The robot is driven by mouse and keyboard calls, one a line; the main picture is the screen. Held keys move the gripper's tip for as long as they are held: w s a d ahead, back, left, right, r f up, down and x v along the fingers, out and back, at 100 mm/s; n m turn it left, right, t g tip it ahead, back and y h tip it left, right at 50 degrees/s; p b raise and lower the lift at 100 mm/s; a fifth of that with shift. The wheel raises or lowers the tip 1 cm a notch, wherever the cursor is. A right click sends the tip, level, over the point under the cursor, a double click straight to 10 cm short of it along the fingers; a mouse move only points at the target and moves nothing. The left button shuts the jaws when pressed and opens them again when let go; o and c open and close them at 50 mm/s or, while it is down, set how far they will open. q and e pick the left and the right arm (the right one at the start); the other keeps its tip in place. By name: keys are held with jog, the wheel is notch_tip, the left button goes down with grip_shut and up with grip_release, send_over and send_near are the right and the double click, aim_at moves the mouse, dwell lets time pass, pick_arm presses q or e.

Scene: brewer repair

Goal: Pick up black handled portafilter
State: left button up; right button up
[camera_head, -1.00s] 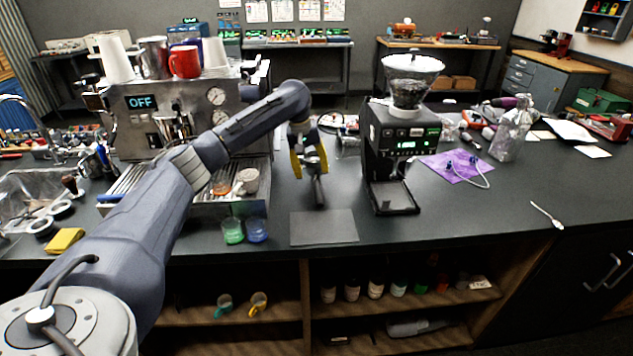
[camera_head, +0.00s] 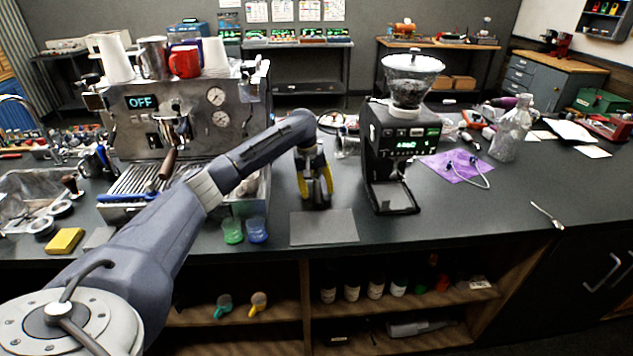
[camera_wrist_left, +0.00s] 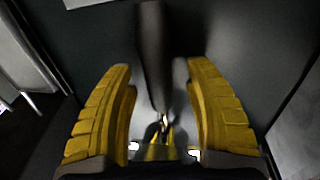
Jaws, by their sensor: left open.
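The black-handled portafilter (camera_wrist_left: 152,40) shows in the left wrist view as a dark handle. It runs from the top down between my two yellow fingers, and shiny metal shows at its lower end. My left gripper (camera_head: 316,196) is open, low over the counter between the coffee machine and the grinder. Its fingers stand on both sides of the handle, with dark gaps between them and it. In the head view the fingers mostly hide the portafilter. My right gripper is not in view.
The espresso machine (camera_head: 135,125) stands left, with a brown handle (camera_head: 168,164) at its front. The black grinder (camera_head: 388,150) stands right of my gripper. A grey mat (camera_head: 324,228) lies in front, with green (camera_head: 232,231) and blue (camera_head: 257,230) cups left of it.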

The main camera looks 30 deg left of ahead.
pick_arm(q)
jog(key=shift+c, duration=0.3)
grip_shut()
dwell(0.4)
